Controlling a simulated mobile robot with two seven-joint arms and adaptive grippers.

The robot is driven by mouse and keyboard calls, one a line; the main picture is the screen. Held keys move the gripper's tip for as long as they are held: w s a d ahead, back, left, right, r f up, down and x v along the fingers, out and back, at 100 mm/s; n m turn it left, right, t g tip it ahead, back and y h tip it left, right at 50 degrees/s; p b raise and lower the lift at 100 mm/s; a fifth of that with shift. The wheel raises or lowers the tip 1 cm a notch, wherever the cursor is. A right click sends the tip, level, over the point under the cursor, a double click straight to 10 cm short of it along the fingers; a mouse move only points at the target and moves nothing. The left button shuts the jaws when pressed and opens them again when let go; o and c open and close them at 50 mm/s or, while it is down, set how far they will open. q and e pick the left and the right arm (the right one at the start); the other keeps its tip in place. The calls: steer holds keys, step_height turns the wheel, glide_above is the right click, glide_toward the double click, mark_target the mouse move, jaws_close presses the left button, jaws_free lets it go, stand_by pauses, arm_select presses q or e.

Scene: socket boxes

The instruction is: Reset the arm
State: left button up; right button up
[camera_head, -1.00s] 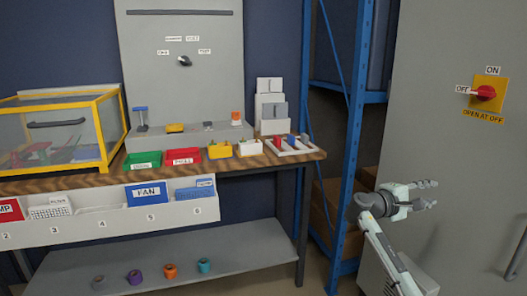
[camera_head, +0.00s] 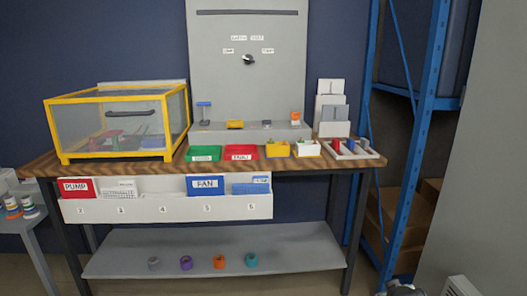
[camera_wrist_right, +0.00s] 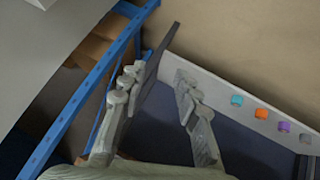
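My right gripper (camera_wrist_right: 158,90) shows in the right wrist view with its two fingers spread apart and nothing between them. Its fingers point toward the floor beside the workbench, near a dark bench leg and the blue shelf frame. In the head view only a small dark part of my right arm shows at the bottom edge, and the gripper itself is out of the picture. My left gripper is not in either view.
The workbench (camera_head: 290,172) carries a yellow-framed clear case (camera_head: 115,125), green and red bins and a grey test panel (camera_head: 248,90). Several coloured rolls sit on the lower shelf (camera_head: 300,250). A blue rack (camera_head: 424,110) and a grey cabinet (camera_head: 495,150) stand at the right.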

steer(key=s+a+f+g, duration=0.2)
steer(key=s+f, duration=0.5)
steer(key=s, duration=0.5)
steer(key=s+a+f+g+y, duration=0.1)
steer(key=s+a+f+g, duration=0.1)
steer(key=s+f, duration=0.6)
steer(key=s+a+f+g, duration=0.2)
steer(key=s+f, duration=0.6)
steer(key=s, duration=1)
steer(key=shift+a+y, duration=0.4)
steer(key=shift+a, duration=0.7)
steer(key=shift+d, duration=0.1)
